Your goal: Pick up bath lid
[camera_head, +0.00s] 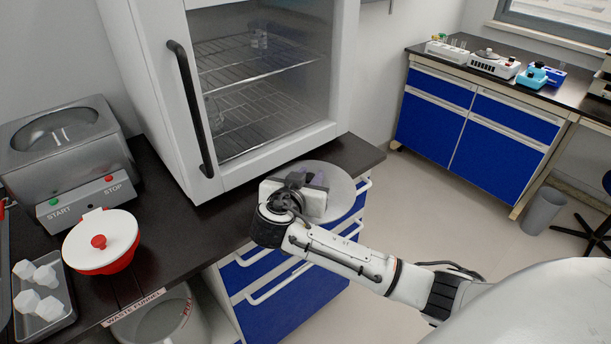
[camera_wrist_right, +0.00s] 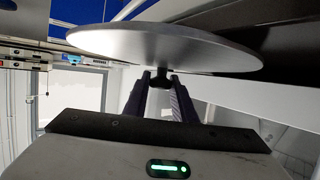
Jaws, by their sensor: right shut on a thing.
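The bath lid is a round grey metal disc (camera_head: 343,190) at the centre right of the head view, over the counter's front right corner. In the right wrist view the lid (camera_wrist_right: 165,45) shows as a wide flat disc with a small black knob. My right gripper (camera_wrist_right: 160,92) is shut on that knob, with a finger on each side of it. In the head view my right gripper (camera_head: 305,190) partly covers the lid. The bath (camera_head: 62,150) is a steel box with a round opening at the far left, above START and STOP buttons. My left gripper is not in view.
A glass-door cabinet (camera_head: 255,85) stands on the dark counter (camera_head: 190,235) behind the lid. A red bowl with a white lid (camera_head: 100,240) and a tray of white pieces (camera_head: 62,318) stand at left. The counter between bowl and cabinet is clear.

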